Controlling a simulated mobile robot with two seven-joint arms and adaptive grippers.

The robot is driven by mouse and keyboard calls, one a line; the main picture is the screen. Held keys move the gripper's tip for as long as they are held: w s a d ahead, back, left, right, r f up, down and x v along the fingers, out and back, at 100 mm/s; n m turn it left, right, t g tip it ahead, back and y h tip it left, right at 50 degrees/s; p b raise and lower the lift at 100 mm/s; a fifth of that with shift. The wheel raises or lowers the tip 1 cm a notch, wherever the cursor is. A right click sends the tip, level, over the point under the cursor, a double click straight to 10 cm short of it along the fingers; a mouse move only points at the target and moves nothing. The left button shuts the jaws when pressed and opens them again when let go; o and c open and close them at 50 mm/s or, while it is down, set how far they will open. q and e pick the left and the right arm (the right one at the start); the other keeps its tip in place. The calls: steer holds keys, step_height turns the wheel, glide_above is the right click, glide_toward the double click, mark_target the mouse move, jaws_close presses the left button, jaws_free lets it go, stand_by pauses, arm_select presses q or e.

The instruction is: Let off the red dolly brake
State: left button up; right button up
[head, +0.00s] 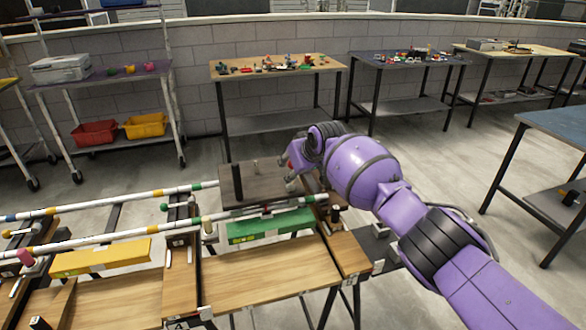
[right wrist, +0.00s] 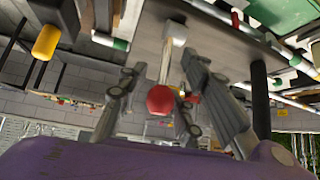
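The dark dolly plate (head: 252,188) sits at the far end of two white striped rails, with black upright posts on it. In the right wrist view, which looks upside down, a red ball knob (right wrist: 160,100) tops a thin pale lever with a white base (right wrist: 178,30) on a grey surface. My right gripper (right wrist: 172,112) is open, its fingers apart on both sides of the knob; I cannot tell whether any finger touches it. In the head view my right gripper (head: 290,166) is at the dolly's right edge, and the knob is mostly hidden there. My left gripper is not in view.
White rails (head: 110,235) with coloured bands run left from the dolly over wooden benches (head: 265,275). A green block (head: 270,226) and a yellow block (head: 100,257) lie near the front rail.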

steer(key=shift+r, duration=0.15)
steer(key=v, duration=1.1)
steer(key=shift+s+d+r, duration=0.2)
steer(key=shift+r, duration=0.1)
